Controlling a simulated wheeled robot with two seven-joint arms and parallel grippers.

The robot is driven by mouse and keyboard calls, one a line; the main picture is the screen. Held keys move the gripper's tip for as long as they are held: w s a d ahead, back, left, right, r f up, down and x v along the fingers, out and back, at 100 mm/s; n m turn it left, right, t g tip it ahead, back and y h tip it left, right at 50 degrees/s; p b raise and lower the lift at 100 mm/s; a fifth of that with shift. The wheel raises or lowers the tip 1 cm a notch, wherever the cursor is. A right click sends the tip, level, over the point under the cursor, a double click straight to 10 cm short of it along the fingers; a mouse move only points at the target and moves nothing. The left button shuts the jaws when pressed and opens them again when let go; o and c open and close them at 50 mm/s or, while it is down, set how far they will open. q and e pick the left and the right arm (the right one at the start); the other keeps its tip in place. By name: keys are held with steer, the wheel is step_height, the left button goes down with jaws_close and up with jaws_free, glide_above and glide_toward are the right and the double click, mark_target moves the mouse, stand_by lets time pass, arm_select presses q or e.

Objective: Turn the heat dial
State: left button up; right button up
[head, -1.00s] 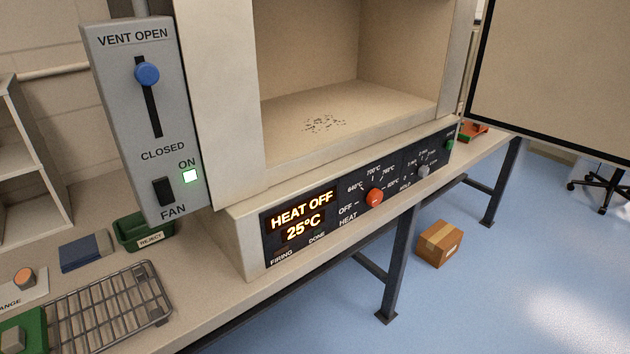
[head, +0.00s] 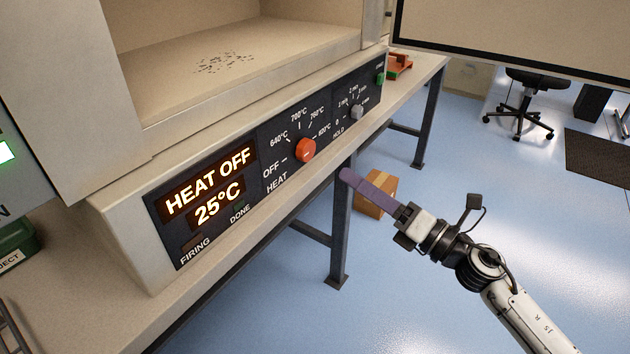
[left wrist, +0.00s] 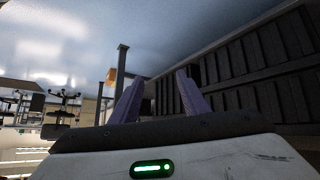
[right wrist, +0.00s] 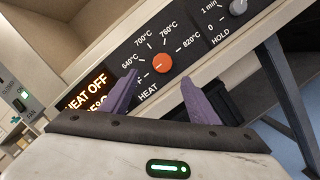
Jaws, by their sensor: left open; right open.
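The heat dial (head: 306,150) is an orange-red knob on the kiln's black control panel, with OFF, 640, 700, 760 and 820°C marks around it. The display (head: 208,180) reads HEAT OFF, 25°C. My right gripper (head: 348,176) has purple fingers and is in front of the panel, just below and right of the dial, apart from it. In the right wrist view the dial (right wrist: 161,64) shows ahead, beyond the open, empty fingers (right wrist: 162,95). My left gripper (left wrist: 157,85) is open and empty in its own wrist view, away from the panel; the head view does not show it.
The grey hold dial (head: 357,112) sits right of the heat dial, with a green button (head: 380,79) beyond. The open kiln chamber (head: 210,60) is above the panel. A cardboard box (head: 376,193) lies on the floor behind my right gripper. The bench edge runs below the panel.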

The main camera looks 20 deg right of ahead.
mark_target(310, 152)
steer(key=w+a+n+g, duration=0.1)
steer(key=w+n, duration=0.2)
steer(key=w+a+r+n+g+y+b, duration=0.1)
steer(key=w+a+n, duration=0.1)
steer(key=w+n, duration=0.2)
steer(key=w+a+n+g, duration=0.1)
steer(key=w+a+n, duration=0.1)
steer(key=w+n, duration=0.1)
steer(key=shift+w+r+n+b, duration=0.2)
steer(key=shift+n+b, duration=0.15)
steer(key=shift+n, duration=0.25)
steer(key=c, duration=1)
